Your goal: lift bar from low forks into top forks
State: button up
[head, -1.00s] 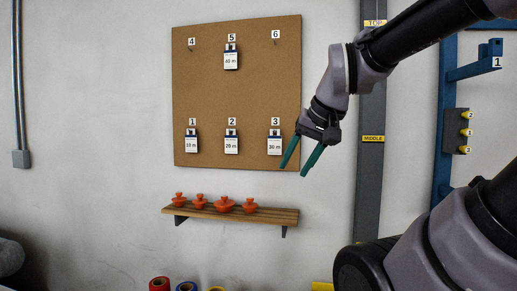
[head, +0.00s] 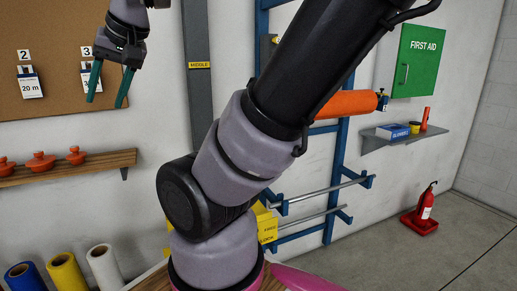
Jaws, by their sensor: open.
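A blue wall rack (head: 337,150) stands behind my arm and is partly hidden by it. A thin grey bar (head: 322,191) lies across a pair of blue forks (head: 367,180) low on the rack. A second grey bar (head: 312,219) lies across a lower pair. A thick orange cylinder (head: 347,103) sits higher on the rack, its left end hidden by my arm. I cannot make out the top forks; my arm covers much of the upper rack. My gripper (head: 108,88) is open and empty at the upper left, in front of the corkboard and well away from the rack.
The corkboard (head: 50,60) with tags and a wooden shelf (head: 70,167) with orange knobs are at left. Rolls (head: 66,272) stand below. A first aid cabinet (head: 416,60), grey shelf (head: 400,138) and fire extinguisher (head: 425,203) are at right.

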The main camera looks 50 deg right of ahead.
aim_at(271, 206)
jog(key=z, duration=2.4)
jog(key=i+l, duration=0.25)
jog(key=i+l+u, duration=0.15)
jog(key=l, duration=0.25)
jog(key=i+l, duration=0.25)
jog(key=i+l+u, duration=0.15)
jog(key=l, duration=0.25)
jog(key=i+l, duration=0.3)
jog(key=l+u, duration=0.05)
